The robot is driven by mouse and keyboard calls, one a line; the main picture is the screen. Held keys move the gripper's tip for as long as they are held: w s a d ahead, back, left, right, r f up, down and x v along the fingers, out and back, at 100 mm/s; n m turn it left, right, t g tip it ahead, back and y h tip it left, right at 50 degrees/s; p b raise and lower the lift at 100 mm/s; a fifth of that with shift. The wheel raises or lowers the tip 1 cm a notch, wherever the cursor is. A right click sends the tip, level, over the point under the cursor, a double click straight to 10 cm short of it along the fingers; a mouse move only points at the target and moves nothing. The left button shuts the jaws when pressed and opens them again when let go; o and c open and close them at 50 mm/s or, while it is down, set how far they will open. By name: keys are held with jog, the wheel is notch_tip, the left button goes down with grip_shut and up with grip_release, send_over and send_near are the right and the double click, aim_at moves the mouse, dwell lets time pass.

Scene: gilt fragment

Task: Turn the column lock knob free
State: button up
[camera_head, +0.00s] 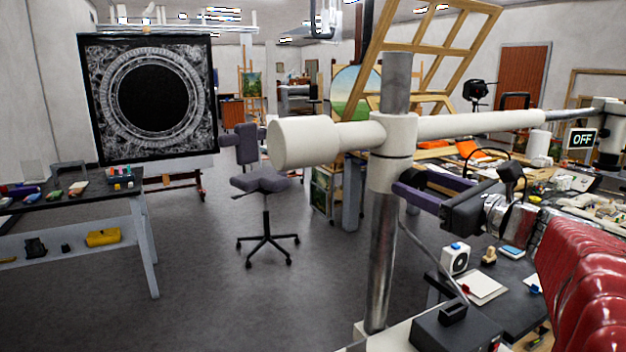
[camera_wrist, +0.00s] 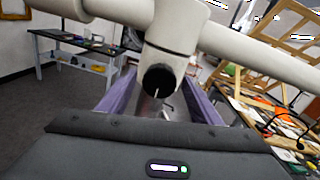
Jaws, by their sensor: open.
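The column lock knob (camera_wrist: 158,80) is a dark round knob with a pale line on its face, in the middle of the wrist view. It sits on the white collar (camera_head: 392,150) around the upright metal column (camera_head: 383,265). My gripper (camera_head: 411,184) has two purple fingers and stands at the right of the collar in the head view. In the wrist view my gripper (camera_wrist: 160,97) is open, with a finger on either side of the knob. Whether the fingers touch it I cannot tell. In the head view the near finger largely hides the knob.
A white horizontal arm (camera_head: 470,125) runs through the collar, above my gripper. A cluttered bench stands at the right. A swivel chair (camera_head: 262,182) and open floor lie to the left.

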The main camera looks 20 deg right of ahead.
jog(key=shift+c, duration=0.4)
jog(key=c, duration=0.9)
jog(key=shift+d, duration=0.2)
jog(key=shift+c, duration=0.4)
jog(key=shift+a, duration=0.15)
